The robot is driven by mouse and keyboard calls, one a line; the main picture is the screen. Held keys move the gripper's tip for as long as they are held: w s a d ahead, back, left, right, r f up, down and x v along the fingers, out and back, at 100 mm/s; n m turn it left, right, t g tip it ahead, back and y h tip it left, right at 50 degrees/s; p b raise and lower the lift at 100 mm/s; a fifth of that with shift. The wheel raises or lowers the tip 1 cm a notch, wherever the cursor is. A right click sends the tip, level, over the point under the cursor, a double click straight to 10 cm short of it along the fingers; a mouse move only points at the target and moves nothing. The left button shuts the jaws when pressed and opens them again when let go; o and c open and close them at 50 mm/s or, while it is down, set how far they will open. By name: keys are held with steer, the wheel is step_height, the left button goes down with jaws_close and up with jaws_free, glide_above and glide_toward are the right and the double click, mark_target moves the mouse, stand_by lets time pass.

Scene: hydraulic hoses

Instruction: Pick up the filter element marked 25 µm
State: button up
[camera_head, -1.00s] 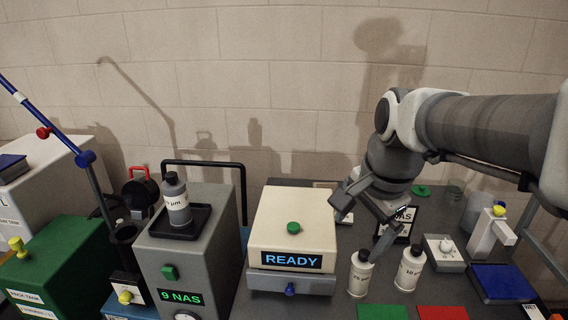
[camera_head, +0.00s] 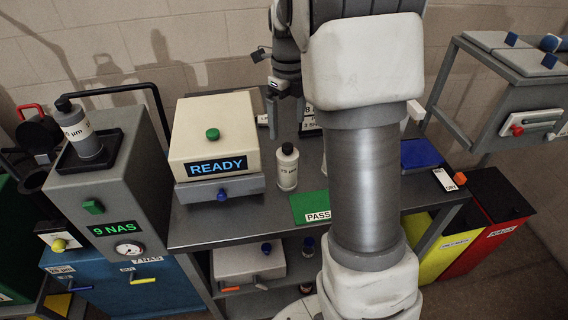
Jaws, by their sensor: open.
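A grey-white bottle-shaped filter element (camera_head: 287,167) with a dark cap stands upright on the grey bench, right of the cream READY unit. Its label ends in "5 µm"; the first digit is hard to read. My gripper (camera_head: 286,112) is open and empty, pointing down, just above and seemingly behind this element, not touching it. Another dark-capped element (camera_head: 80,130) stands in the black tray on top of the grey 9 NAS unit; only "µm" reads clearly on its label. The second bench element, seen earlier, is hidden, apparently behind my arm.
The cream READY unit (camera_head: 214,135) stands close left of the bench element. A green PASS mat (camera_head: 311,207) lies in front of it. My arm covers the bench's middle. Yellow (camera_head: 436,245) and red (camera_head: 497,220) bins stand right. A grey cart (camera_head: 512,95) stands behind right.

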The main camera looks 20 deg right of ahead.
mark_target(288, 146)
step_height(288, 146, down, 10)
steer(key=shift+f, duration=0.15)
steer(key=shift+w+d+f, duration=0.1)
steer(key=shift+f, duration=1.25)
steer(key=shift+w+d+f, duration=0.1)
steer(key=shift+f, duration=1.2)
steer(key=c, duration=1.5)
steer(key=shift+r, duration=0.1)
